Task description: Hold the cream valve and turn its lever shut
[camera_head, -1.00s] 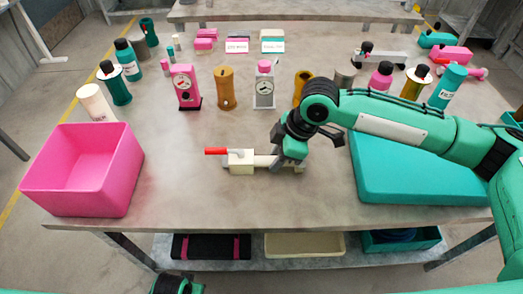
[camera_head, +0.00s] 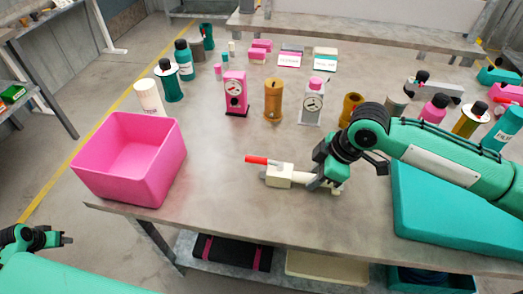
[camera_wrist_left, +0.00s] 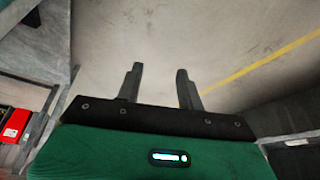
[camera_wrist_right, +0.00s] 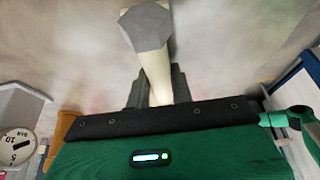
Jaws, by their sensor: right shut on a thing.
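My right gripper (camera_head: 325,178) is shut on the right part of the valve. In the right wrist view, my right gripper (camera_wrist_right: 158,88) has its fingers on either side of the valve's cream pipe (camera_wrist_right: 152,66), which has a grey hexagonal end. My left gripper (camera_head: 66,240) is far off at the lower left, beyond the table edge. In the left wrist view, my left gripper (camera_wrist_left: 160,85) is open and empty above the floor.
A pink bin (camera_head: 128,185) stands on the table left of the valve. A teal slab (camera_head: 450,225) lies to the right under my right arm. Gauges, bottles and cylinders stand behind the valve. The table (camera_head: 215,205) is clear between bin and valve.

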